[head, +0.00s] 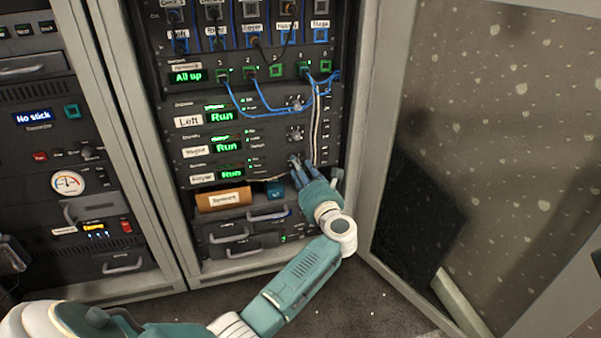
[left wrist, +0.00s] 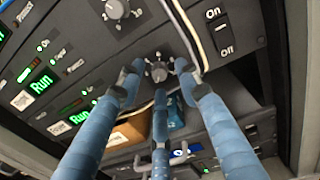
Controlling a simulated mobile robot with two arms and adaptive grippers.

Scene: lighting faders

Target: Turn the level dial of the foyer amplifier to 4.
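The foyer amplifier (head: 258,166) is the lowest of three stacked amplifier units in the rack. Its label reads "Foyer" and its green display reads "Run". Its level dial (left wrist: 158,72) is a small dark knob with a pale scale, seen in the left wrist view; the setting is too small to read. My left gripper (head: 296,162) is in front of this dial. In the left wrist view the three blue fingers (left wrist: 158,78) are spread around the knob, with small gaps seeming to show beside it. In the head view the fingers largely hide the dial. My right gripper is not in view.
The "Left" amplifier's dial (head: 295,102) and the "Right" amplifier's dial (head: 295,134) sit above. White cables (head: 316,125) hang close to the right of the dials. A cardboard box (head: 223,198) lies below. An open rack door (head: 490,130) stands to the right.

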